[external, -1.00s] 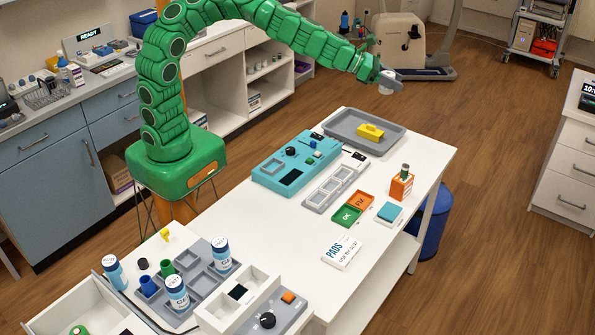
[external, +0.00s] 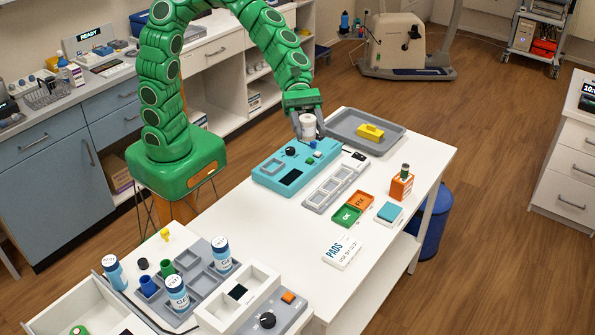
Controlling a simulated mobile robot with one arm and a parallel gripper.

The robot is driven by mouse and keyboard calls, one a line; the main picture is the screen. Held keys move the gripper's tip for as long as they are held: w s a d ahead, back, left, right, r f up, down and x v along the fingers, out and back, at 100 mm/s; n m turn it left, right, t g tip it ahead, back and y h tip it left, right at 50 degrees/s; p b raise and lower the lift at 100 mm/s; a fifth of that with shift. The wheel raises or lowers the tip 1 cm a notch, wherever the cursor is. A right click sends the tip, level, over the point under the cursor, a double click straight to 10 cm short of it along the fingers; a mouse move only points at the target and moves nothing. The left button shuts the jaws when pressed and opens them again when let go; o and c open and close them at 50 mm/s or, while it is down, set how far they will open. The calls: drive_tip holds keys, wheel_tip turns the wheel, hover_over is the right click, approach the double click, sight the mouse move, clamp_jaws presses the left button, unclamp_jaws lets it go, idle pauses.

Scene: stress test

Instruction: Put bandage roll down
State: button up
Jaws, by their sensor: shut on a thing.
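The bandage roll (external: 308,126) is a small white cylinder. My gripper (external: 306,122) is shut on it, with its dark fingers on either side. The roll looks upright and appears in front of the far end of the teal device (external: 268,165), near the left edge of the grey tray (external: 392,148). I cannot tell whether it touches anything below.
A yellow block (external: 370,132) sits in the grey tray. A grey rack with empty square slots (external: 336,186) lies beside the teal device.

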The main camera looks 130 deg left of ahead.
drive_tip(key=s+d+f+m+g+h, duration=0.2)
drive_tip(key=s+d+m+g, duration=0.2)
drive_tip(key=s+d, duration=0.4)
drive_tip(key=s+d+f+m+g+h, duration=0.2)
drive_tip(key=s+d+m+g+h, duration=0.3)
drive_tip(key=s, duration=0.6)
drive_tip(key=f, duration=0.8)
drive_tip(key=f+t+y, duration=0.1)
drive_tip(key=f, duration=0.7)
drive_tip(key=d+f+n+y, duration=0.1)
drive_tip(key=f, duration=0.7)
drive_tip(key=shift+w+f, duration=0.1)
drive_tip(key=shift+w, duration=0.1)
drive_tip(key=shift+s+d+f, duration=0.1)
drive_tip(key=shift+s+f, duration=0.1)
drive_tip(key=shift+f, duration=0.75)
drive_tip(key=shift+w+f, duration=0.15)
drive_tip(key=shift+f, duration=1.7)
